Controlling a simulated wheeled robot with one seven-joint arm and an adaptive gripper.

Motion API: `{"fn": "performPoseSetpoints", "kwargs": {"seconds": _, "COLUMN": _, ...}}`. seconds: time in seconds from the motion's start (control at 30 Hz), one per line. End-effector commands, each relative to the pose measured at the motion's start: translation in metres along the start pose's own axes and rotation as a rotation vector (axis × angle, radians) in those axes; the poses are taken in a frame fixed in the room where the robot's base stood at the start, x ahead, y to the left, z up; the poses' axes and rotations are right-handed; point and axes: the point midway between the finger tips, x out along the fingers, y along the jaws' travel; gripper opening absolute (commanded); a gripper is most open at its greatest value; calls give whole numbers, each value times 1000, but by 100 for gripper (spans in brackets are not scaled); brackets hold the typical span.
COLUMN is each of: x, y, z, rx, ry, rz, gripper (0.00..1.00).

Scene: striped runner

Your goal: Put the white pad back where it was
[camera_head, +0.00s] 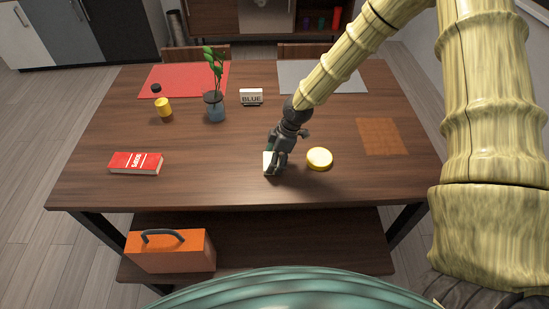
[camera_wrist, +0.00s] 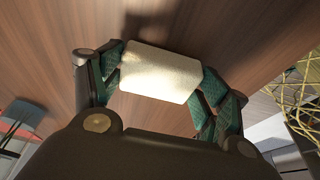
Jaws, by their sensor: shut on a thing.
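The white pad (camera_wrist: 160,72) is a pale, cream-white block between the two green-padded fingers of my gripper (camera_wrist: 162,80) in the wrist view. Both fingers touch its ends. In the head view the pad (camera_head: 267,161) shows as a small pale patch at the left of my gripper (camera_head: 275,164), over the front middle of the wooden table (camera_head: 220,185). Much of it is hidden by the fingers there. I cannot tell whether it touches the tabletop.
A yellow round object (camera_head: 319,158) lies close right of my gripper. A red book (camera_head: 136,163), a potted plant (camera_head: 214,107), a yellow can (camera_head: 163,107), a BLUE sign (camera_head: 251,97), a red mat (camera_head: 190,78), a grey mat (camera_head: 345,78) and an orange-brown patch (camera_head: 382,136) are around.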

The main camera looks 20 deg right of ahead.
Motion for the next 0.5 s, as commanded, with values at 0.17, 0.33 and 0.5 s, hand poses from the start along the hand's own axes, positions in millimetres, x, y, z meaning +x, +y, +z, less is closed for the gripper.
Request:
{"fn": "performPoseSetpoints", "kwargs": {"seconds": 0.17, "x": 2, "y": 0, "z": 1, "rx": 0, "ry": 0, "rz": 0, "gripper": 90}}
{"fn": "performPoseSetpoints", "kwargs": {"seconds": 0.33, "x": 2, "y": 0, "z": 1, "rx": 0, "ry": 0, "rz": 0, "gripper": 97}}
{"fn": "performPoseSetpoints", "kwargs": {"seconds": 0.5, "x": 2, "y": 0, "z": 1, "rx": 0, "ry": 0, "rz": 0, "gripper": 97}}
